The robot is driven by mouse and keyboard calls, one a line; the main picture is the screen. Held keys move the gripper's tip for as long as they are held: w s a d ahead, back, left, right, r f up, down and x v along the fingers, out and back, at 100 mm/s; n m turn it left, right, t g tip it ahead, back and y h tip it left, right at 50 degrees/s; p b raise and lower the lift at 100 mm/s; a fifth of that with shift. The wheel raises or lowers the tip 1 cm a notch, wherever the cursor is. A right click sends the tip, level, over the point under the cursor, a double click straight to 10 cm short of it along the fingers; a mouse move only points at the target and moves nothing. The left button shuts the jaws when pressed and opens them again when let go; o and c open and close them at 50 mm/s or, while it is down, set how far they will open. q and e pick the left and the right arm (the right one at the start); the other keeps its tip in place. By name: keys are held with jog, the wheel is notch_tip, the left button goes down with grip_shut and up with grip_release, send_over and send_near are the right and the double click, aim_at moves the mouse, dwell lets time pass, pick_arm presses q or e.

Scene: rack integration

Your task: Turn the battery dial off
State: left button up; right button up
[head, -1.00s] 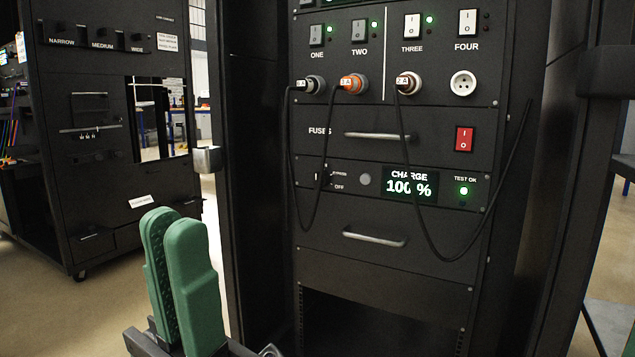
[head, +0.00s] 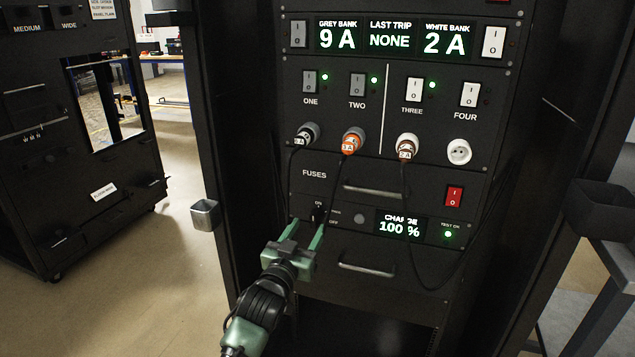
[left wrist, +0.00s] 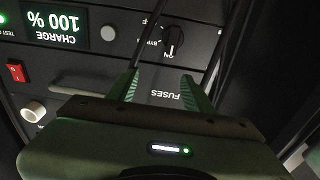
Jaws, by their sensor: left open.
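The battery dial (head: 318,213) is a small black knob at the left of the charge panel, with ON above it and OFF below right. In the left wrist view, which is upside down, the dial (left wrist: 174,42) shows more clearly, with a pale mark that seems to lie toward ON. My left gripper (head: 307,230) has green fingers, open and empty, just below and in front of the dial. In the wrist view its fingertips (left wrist: 160,80) are apart and the dial lies beyond the gap between them. My right gripper is not in view.
The charge display (head: 401,226) reads 100 %. Black cables from the plugs (head: 353,143) hang down the rack front, one close to the dial. Drawer handles (head: 375,190) stick out above and below the panel. A red switch (head: 454,197) sits at right.

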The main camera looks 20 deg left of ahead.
aim_at(313, 217)
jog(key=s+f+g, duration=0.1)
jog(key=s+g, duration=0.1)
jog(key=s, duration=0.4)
pick_arm(q)
jog(key=shift+g, duration=0.5)
jog(key=w, duration=0.2)
jog(key=w+f, duration=0.1)
jog(key=w, duration=0.2)
jog(key=w+a, duration=0.1)
jog(key=w, duration=0.1)
jog(key=shift+w+f+b, duration=0.3)
jog(key=shift+w+b, duration=0.1)
jog(key=shift+w+d, duration=0.1)
jog(key=shift+w, duration=0.4)
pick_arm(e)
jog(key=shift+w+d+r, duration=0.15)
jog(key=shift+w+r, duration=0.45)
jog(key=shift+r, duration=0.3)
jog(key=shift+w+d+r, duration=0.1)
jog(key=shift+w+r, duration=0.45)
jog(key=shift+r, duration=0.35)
